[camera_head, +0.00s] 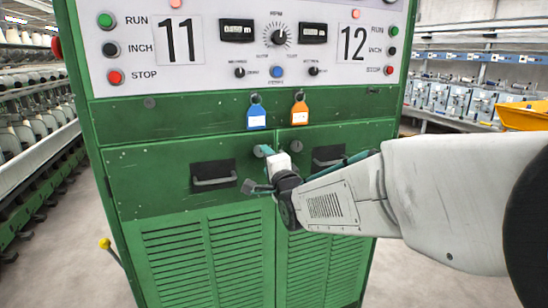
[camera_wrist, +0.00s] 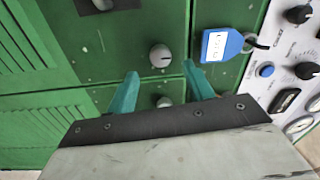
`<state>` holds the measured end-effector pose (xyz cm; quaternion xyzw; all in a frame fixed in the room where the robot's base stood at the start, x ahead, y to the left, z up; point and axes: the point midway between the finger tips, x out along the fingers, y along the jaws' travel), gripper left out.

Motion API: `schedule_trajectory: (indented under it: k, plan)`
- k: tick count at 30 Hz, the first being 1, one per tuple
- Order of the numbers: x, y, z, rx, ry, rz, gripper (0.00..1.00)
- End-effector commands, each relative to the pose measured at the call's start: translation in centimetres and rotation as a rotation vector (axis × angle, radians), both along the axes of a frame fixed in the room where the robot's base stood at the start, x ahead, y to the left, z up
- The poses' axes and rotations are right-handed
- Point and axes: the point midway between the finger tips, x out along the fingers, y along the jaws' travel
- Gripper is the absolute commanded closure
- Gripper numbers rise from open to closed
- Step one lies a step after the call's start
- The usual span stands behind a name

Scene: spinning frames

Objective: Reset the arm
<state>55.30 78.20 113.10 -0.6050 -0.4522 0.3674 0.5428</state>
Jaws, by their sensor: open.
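My gripper (camera_head: 262,169) is in front of the green cabinet (camera_head: 130,170), near the seam between its two doors. In the wrist view its two teal fingers (camera_wrist: 160,75) are spread apart, with nothing held between them. A round grey knob (camera_wrist: 160,55) shows just beyond the fingertips. A second knob (camera_wrist: 165,102) shows in the gap between the fingers, partly covered by the gripper body. I cannot tell whether the fingers touch the cabinet. My arm reaches in from the right in the head view.
A blue tag (camera_head: 256,116) and an orange tag (camera_head: 299,113) hang above the doors. Black recessed handles (camera_head: 213,176) are beside my gripper. A white control panel (camera_head: 205,70) is above. A yellow-tipped lever (camera_head: 105,243) sticks out at left. Floor is clear at left.

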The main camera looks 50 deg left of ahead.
Motion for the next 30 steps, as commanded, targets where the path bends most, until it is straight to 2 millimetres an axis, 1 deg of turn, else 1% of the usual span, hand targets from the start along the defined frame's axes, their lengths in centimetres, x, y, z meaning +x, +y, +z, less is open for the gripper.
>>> schedule_trajectory:
  k: [2, 6, 20, 23, 25, 26, 29, 30]
  plan:
    - [-0.3, -0.8, 0.0, -0.001, 0.0, 0.0, 0.48]
    - [-0.4, -1.3, -0.1, -0.001, 0.0, 0.0, 0.48]
    - [-0.4, -1.2, -0.1, 0.0, 0.0, 0.0, 0.48]
    - [-0.4, -1.2, -0.2, -0.012, -0.022, -0.002, 0.48]
    - [-0.3, -1.2, -1.1, -0.074, -0.064, -0.006, 0.48]
    - [-0.3, -1.3, -1.9, -0.119, -0.086, -0.008, 0.48]
    - [-0.5, -2.4, -6.4, -0.314, -0.147, 0.0, 0.48]
    - [-0.7, -3.3, -8.3, -0.403, -0.171, 0.01, 0.48]
